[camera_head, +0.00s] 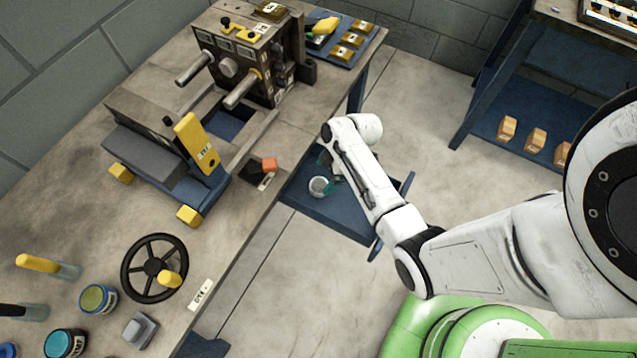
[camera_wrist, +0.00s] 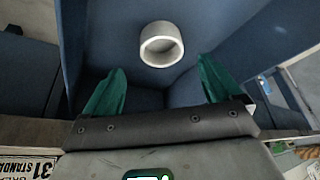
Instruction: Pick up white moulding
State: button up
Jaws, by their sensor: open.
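The white moulding is a short, round, hollow piece (camera_wrist: 162,45). In the wrist view it sits on a blue surface, ahead of and between my gripper's green fingers. In the head view the white moulding (camera_head: 319,186) lies on the blue tray (camera_head: 345,221) below the workbench edge. My gripper (camera_wrist: 160,88) is open and empty, with its two green fingertips spread apart and no contact with the moulding to be seen. In the head view my gripper is mostly hidden behind my arm, with a bit of green showing beside the moulding.
A blue-legged table with a lower shelf (camera_head: 488,92) holding several tan blocks stands at right. Open floor lies between.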

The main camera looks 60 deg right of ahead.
aim_at(316, 189)
jog(key=shift+s+x, duration=0.2)
jog(key=shift+x, duration=2.45)
jog(key=c, duration=1.1)
